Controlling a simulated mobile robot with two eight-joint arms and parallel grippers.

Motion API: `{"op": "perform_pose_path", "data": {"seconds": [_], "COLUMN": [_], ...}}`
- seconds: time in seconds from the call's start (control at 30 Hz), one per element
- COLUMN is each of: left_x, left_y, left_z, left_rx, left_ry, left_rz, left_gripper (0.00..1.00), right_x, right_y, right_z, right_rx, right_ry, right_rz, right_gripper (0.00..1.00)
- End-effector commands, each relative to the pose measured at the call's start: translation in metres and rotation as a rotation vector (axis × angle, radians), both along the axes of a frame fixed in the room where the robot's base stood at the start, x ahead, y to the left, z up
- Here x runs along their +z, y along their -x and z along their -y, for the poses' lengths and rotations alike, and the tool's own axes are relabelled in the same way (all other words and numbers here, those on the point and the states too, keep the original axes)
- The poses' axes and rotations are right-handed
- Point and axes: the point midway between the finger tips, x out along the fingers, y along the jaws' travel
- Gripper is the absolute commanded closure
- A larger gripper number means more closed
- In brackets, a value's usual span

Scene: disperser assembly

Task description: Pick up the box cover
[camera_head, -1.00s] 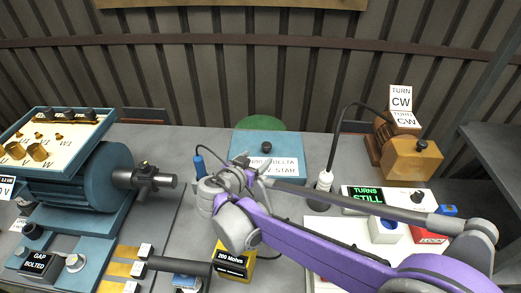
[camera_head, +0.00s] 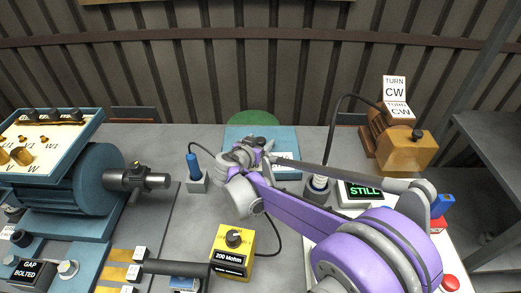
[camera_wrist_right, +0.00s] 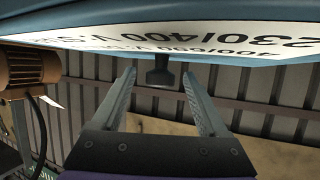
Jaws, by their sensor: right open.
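The box cover (camera_head: 285,135) is a blue plate with a white lettered label, at the back middle of the table in the head view. In the right wrist view the cover (camera_wrist_right: 270,58) and its large label fill the top, and its black knob (camera_wrist_right: 160,71) stands out between my finger tips. My right gripper (camera_wrist_right: 159,76) is open, one finger on each side of the knob, with a gap showing on both sides. In the head view my right gripper (camera_head: 262,144) hides much of the cover. My left gripper is not in view.
A blue probe (camera_head: 193,166) stands left of my right gripper. A yellow meter (camera_head: 232,252) lies in front. A blue motor (camera_head: 85,180) is at left. An orange-brown motor unit (camera_head: 405,150) and a display (camera_head: 362,192) are at right. A green round object (camera_head: 254,118) is behind the cover.

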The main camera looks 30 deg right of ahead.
Motion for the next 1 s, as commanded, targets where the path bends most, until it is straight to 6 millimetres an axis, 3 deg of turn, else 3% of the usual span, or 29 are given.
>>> {"op": "perform_pose_path", "data": {"seconds": [0.27,0.7,1.0], "left_x": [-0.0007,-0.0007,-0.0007], "left_y": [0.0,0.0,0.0], "left_z": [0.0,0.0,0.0], "left_rx": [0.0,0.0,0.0], "left_ry": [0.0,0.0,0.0], "left_rz": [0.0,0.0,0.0], "left_gripper": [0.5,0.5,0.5], "right_x": [-0.0031,-0.003,-0.0025], "right_y": [-0.0043,-0.0041,-0.0039], "right_z": [0.0055,0.0053,0.0052], "right_rx": [0.0,0.0,0.0], "right_ry": [0.001,-0.001,0.001], "right_rz": [-0.001,-0.001,-0.001], "right_gripper": [0.23,1.0,1.0]}}
